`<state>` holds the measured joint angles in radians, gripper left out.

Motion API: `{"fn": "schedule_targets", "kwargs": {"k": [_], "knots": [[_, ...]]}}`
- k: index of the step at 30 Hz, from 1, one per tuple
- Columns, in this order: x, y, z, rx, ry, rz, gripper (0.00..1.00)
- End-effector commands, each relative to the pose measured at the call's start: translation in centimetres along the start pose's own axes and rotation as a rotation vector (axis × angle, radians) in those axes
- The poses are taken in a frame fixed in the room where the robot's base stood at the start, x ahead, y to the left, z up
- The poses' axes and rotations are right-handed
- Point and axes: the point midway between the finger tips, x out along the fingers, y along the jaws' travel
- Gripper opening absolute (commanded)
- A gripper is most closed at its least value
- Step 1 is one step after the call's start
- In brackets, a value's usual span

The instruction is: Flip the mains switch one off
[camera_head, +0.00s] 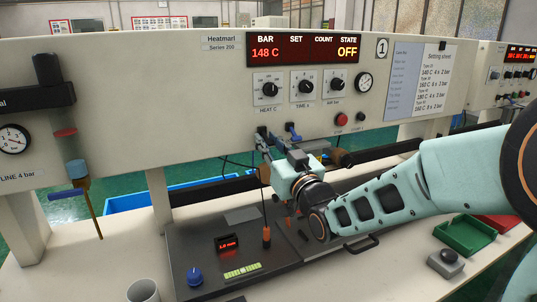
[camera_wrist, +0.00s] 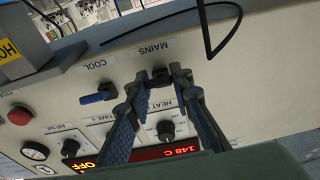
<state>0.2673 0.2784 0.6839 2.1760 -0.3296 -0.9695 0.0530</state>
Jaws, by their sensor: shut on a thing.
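The mains switch (camera_wrist: 159,74) is a small dark switch under the word MAINS on the cream panel of press one. My gripper (camera_wrist: 157,84) has its fingertips either side of it and is shut on it. The fingers hide part of the switch, so I cannot tell its position. In the head view my gripper (camera_head: 262,137) reaches the panel's lower edge, below the HEAT dial. The red display (camera_head: 303,49) reads 148 C and OFF under STATE.
The blue COOL switch (camera_head: 292,131) sits close right of my gripper; it also shows in the wrist view (camera_wrist: 98,97). A red button (camera_head: 341,119) is further right. The HEAT knob (camera_wrist: 166,130) is near my fingers. A black cable (camera_wrist: 208,35) hangs close by.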

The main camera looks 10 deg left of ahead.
Motion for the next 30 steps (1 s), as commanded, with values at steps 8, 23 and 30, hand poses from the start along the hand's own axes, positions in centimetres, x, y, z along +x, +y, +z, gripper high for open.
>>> {"fn": "schedule_targets", "kwargs": {"k": [8, 23, 30], "knots": [[-0.03, 0.03, 0.09, 0.000, 0.022, 0.000, 0.00], [-0.02, 0.01, 0.08, 0.001, 0.021, 0.000, 0.39], [-0.32, 0.01, 0.08, 0.000, 0.021, 0.000, 0.39]]}}
